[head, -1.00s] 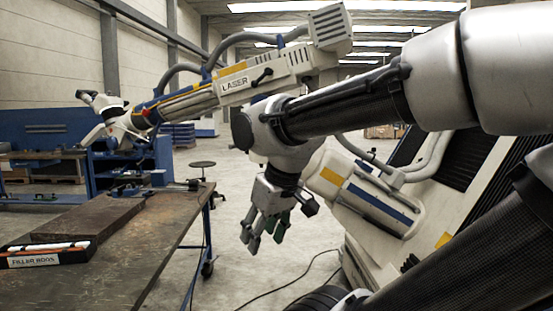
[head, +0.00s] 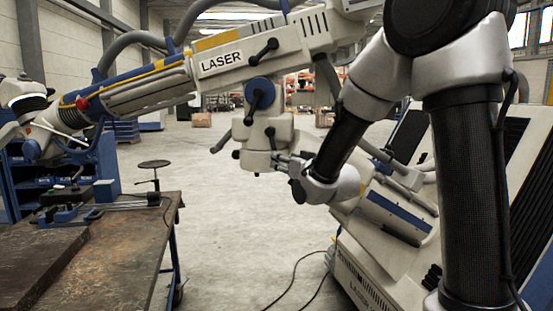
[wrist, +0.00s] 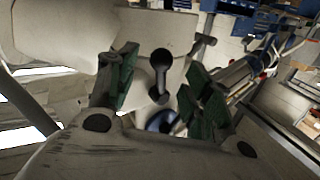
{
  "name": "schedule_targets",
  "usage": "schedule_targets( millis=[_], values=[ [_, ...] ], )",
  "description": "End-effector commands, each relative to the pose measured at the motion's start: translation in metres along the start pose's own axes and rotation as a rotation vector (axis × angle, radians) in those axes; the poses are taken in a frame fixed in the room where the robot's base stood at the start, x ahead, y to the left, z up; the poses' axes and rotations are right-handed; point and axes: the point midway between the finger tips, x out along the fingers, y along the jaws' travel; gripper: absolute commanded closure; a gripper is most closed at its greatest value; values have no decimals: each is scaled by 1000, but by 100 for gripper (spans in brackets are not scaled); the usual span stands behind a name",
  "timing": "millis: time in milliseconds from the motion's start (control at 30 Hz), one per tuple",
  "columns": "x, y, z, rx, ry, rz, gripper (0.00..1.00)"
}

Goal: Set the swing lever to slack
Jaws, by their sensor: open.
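The jointed white laser arm (head: 225,58) carries several black levers, and no lever has a readable name. One lever (head: 271,138) is on the white post below the blue disc; a black lever (wrist: 160,74) shows between my fingers in the wrist view, apparently the same one. Another lever (head: 258,94) crosses the blue disc, one (head: 265,48) is on the upper housing, and one (head: 221,142) sticks out left of the post. My gripper (head: 282,160) is beside the post's lower part, its green-padded fingers (wrist: 155,85) open around the lever, not visibly gripping it.
A workbench (head: 120,245) with a dark plate stands at the left. A stool (head: 154,166) is behind it. The white laser cabinet (head: 365,280) is at the right.

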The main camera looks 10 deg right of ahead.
Motion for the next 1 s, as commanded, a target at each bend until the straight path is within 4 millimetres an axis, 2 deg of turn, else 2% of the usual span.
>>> schedule_targets(
  millis=[200,333,500,733,1000],
  values=[
    [38,0,0,0,0,0,49],
    [55,0,0,0,0,1,49],
    [65,0,0,0,-1,1,49],
    [66,0,0,0,-1,1,49],
    [65,0,0,0,-1,1,99]
  ],
)
